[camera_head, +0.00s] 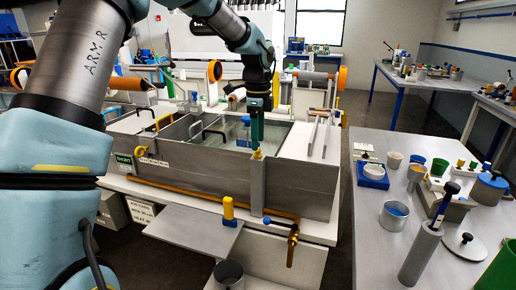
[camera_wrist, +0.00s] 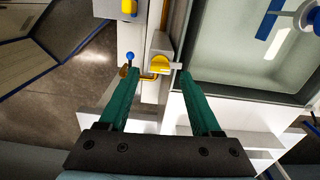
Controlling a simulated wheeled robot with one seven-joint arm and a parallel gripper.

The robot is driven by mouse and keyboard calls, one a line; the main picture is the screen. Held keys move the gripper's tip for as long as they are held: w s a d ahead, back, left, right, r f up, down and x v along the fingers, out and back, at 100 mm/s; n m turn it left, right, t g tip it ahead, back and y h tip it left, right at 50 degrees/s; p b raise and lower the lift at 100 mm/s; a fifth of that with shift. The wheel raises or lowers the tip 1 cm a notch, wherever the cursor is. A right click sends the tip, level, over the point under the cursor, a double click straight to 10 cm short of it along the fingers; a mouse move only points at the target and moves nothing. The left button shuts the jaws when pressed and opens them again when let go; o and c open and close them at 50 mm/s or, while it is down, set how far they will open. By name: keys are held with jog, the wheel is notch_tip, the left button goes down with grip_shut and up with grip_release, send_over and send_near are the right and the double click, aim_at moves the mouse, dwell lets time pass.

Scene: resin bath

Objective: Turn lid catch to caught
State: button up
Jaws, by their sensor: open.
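A yellow half-round knob (camera_head: 257,154), which looks like the lid catch, sits on top of a grey upright post (camera_head: 257,185) at the front wall of the grey resin bath (camera_head: 200,176). In the wrist view the knob (camera_wrist: 160,64) shows between and just beyond my green fingertips. My gripper (camera_head: 257,140) points down right above the post, and its fingers (camera_wrist: 159,74) are apart with nothing held. I cannot tell whether a fingertip touches the knob. Whether the catch stands caught is unclear.
A yellow-handled part (camera_head: 228,208) and a blue-knobbed valve (camera_head: 268,220) on a brass pipe stand before the bath. Blue-handled fittings (camera_wrist: 275,20) lie over the bath. A crowded bench (camera_head: 385,240) stands at right. A grey bucket (camera_head: 229,272) is below.

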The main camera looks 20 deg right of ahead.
notch_tip(320, 180, up, 8)
jog(key=b, duration=0.1)
jog(key=shift+f+b, duration=0.25)
jog(key=shift+b, duration=0.05)
jog(key=s+a+f+n, duration=0.1)
jog(key=a+f+n, duration=0.3)
jog(key=a+n, duration=0.5)
jog(key=s+a+f+n, duration=0.1)
jog(key=a+f+n, duration=0.35)
jog(key=a, duration=0.95)
jog(key=s+a+f+n, duration=0.2)
jog(key=s+a+n, duration=0.2)
jog(key=a+n, duration=0.1)
jog(key=s+a+f+n+t, duration=0.1)
jog(key=s+a+f+n, duration=0.1)
jog(key=s+a+n, duration=0.2)
jog(key=a+n, duration=0.2)
jog(key=a, duration=0.2)
jog(key=shift+s+a+t, duration=0.25)
jog(key=shift+s+t, duration=0.05)
jog(key=shift+f, duration=0.1)
